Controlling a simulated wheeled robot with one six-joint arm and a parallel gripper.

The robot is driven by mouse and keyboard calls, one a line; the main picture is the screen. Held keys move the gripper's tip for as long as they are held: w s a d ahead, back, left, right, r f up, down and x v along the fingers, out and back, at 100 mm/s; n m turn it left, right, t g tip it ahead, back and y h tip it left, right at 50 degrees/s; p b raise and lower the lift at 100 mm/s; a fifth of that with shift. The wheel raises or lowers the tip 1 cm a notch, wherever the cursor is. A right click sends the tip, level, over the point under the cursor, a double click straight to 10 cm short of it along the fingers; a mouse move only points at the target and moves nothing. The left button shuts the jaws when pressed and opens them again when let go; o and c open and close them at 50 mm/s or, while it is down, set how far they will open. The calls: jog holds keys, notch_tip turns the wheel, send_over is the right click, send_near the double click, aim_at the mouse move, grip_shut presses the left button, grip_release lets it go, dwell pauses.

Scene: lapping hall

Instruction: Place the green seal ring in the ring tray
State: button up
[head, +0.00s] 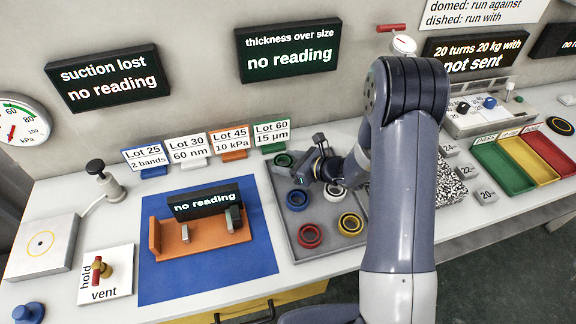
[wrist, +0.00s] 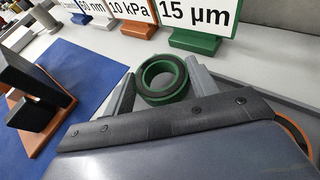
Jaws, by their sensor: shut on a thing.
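The green seal ring (head: 283,161) is at the far left corner of the grey ring tray (head: 324,216). My gripper (head: 298,167) is at the ring, with the arm reaching over the tray from the right. In the wrist view the green ring (wrist: 163,79) sits between the two grey fingers of my gripper (wrist: 163,90), which are shut on it. The ring looks about level. I cannot tell whether it touches the tray floor or hangs just above it.
The tray also holds a blue ring (head: 297,199), a white ring (head: 335,191), a red ring (head: 310,235) and a yellow ring (head: 350,223). Lot signs (head: 271,135) stand behind. An orange fixture (head: 200,238) on a blue mat (head: 205,285) is left of the tray.

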jog(key=shift+f, duration=0.8)
jog(key=shift+f, duration=0.2)
jog(key=o, duration=0.7)
jog(key=shift+r, duration=0.1)
jog(key=shift+r, duration=0.2)
jog(key=b+v, duration=0.1)
jog(key=v, duration=1.1)
